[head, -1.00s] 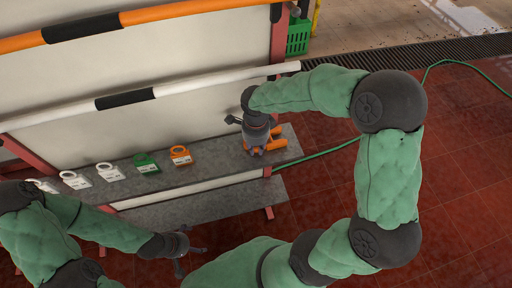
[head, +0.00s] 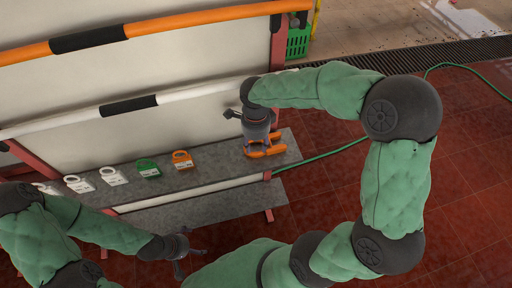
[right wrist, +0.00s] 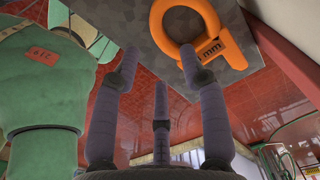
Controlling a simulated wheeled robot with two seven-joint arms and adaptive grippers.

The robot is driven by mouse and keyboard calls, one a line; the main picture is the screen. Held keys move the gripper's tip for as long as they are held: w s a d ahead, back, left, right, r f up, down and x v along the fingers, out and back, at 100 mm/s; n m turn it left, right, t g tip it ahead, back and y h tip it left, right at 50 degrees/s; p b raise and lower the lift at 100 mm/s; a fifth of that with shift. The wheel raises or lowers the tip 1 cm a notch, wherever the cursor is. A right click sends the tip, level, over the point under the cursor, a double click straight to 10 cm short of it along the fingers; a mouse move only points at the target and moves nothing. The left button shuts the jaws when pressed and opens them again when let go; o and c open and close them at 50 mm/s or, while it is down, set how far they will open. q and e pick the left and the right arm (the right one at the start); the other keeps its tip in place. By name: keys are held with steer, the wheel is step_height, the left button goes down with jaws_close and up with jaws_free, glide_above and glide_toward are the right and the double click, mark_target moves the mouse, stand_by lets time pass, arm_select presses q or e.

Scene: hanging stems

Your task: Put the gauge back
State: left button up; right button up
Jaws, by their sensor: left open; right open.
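Orange pieces (head: 265,152) show on the right end of the grey shelf, just below my right gripper (head: 260,141), which partly hides them. In the right wrist view an orange ring gauge (right wrist: 231,52) with an "mm" marking lies on the grey surface, beyond the open fingers of my right gripper (right wrist: 160,85). One fingertip overlaps its lower edge in the picture, and I cannot tell if they touch. Another orange tag-like gauge (head: 182,160) lies to the left, beside a green one (head: 148,169) and white ones (head: 113,176). My left gripper (head: 192,254) is open and empty at lower left.
The grey shelf (head: 215,170) runs along a pale panel, with a lower shelf (head: 215,207) beneath. A white pole (head: 190,92) and an orange pole (head: 190,11) cross above it. A green crate (head: 298,41) stands behind. A green hose (head: 325,153) lies on the red floor.

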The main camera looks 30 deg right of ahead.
step_height(320, 180, up, 7)
steer(key=p, duration=0.1)
steer(key=shift+f+p, duration=0.2)
steer(key=shift+p, duration=0.15)
